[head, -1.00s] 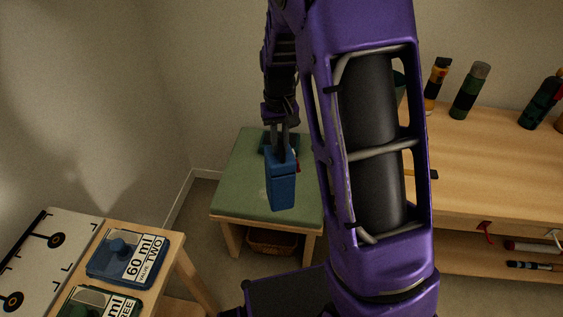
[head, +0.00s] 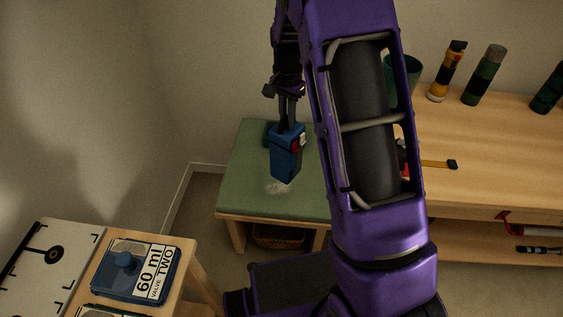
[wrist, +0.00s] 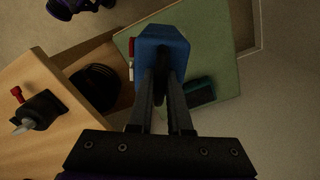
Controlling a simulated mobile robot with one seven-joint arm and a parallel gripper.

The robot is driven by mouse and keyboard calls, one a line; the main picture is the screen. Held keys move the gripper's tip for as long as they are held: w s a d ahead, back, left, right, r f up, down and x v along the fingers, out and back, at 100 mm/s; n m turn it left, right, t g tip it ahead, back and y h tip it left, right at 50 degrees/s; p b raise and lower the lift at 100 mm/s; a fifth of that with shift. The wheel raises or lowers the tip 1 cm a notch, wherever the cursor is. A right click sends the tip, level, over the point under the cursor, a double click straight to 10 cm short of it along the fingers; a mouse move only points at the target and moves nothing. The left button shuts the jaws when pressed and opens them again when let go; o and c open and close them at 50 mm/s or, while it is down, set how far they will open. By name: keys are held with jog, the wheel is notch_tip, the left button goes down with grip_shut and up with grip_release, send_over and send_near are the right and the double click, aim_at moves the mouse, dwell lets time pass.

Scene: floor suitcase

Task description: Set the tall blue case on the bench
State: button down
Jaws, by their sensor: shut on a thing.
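The tall blue case (head: 286,160) is upright, slightly tilted, over the green-topped bench (head: 240,195). My gripper (head: 288,122) is shut on its top end from above. In the wrist view the case (wrist: 162,42) sits between the fingertips of my gripper (wrist: 160,88), with a red and white detail on its side. The bench (wrist: 220,50) lies under it. I cannot tell whether the case's foot touches the green top. My arm hides the bench's right part in the head view.
A dark teal thing (wrist: 200,93) lies on the bench close behind the case. A pale patch (head: 277,187) marks the green top by the case's foot. A basket (head: 280,236) is under the bench. A wooden worktop with bottles (head: 484,75) stands right; a blue-lidded box (head: 135,272) is front left.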

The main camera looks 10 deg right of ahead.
jog(key=w+f+m, duration=0.1)
jog(key=m, duration=0.2)
jog(key=w+f+m+b, duration=0.1)
jog(key=w+m, duration=0.1)
jog(key=w+f+m+b, duration=0.1)
jog(key=w+f+m, duration=0.1)
jog(key=m, duration=0.1)
jog(key=shift+d+m, duration=0.15)
jog(key=shift+m, duration=0.15)
notch_tip(320, 180, down, 11)
jog(key=w+m+b, duration=0.1)
jog(key=m, duration=0.2)
jog(key=shift+w+f+b, duration=0.15)
jog(key=shift+w+b, duration=0.1)
jog(key=shift+b, duration=0.15)
jog(key=shift+f, duration=0.2)
jog(key=c, duration=0.8)
grip_release()
jog(key=shift+c, duration=0.2)
jog(key=shift+r, duration=0.15)
notch_tip(320, 180, up, 12)
jog(key=p, duration=0.1)
